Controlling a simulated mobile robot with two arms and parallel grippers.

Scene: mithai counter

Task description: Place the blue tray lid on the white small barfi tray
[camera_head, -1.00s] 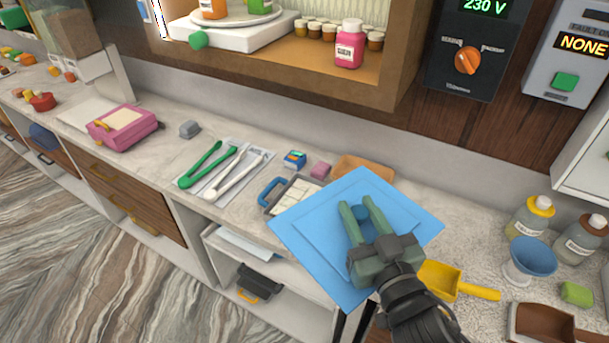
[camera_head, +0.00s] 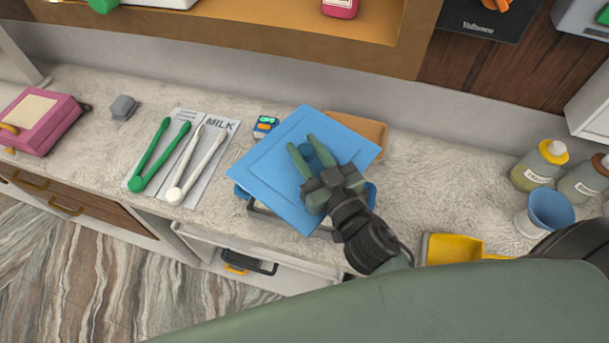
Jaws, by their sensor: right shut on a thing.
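The blue tray lid (camera_head: 266,165) is a flat square in the head view. My right gripper (camera_head: 308,150) is shut on the knob at its middle. The lid is over the small barfi tray (camera_head: 262,209), whose grey rim and blue handles show at the lid's left, lower and right edges. The lid hides most of the tray, and I cannot tell whether it touches the tray or hangs just above it. The lid sits turned relative to the tray. My left gripper is not in view.
A brown wooden tray (camera_head: 372,129) lies behind the lid. Green tongs (camera_head: 160,155) and white tongs (camera_head: 196,165) lie on a printed sheet at left. A small blue box (camera_head: 264,126) stands near the lid. A yellow scoop (camera_head: 452,248) and blue funnel (camera_head: 550,210) are at right.

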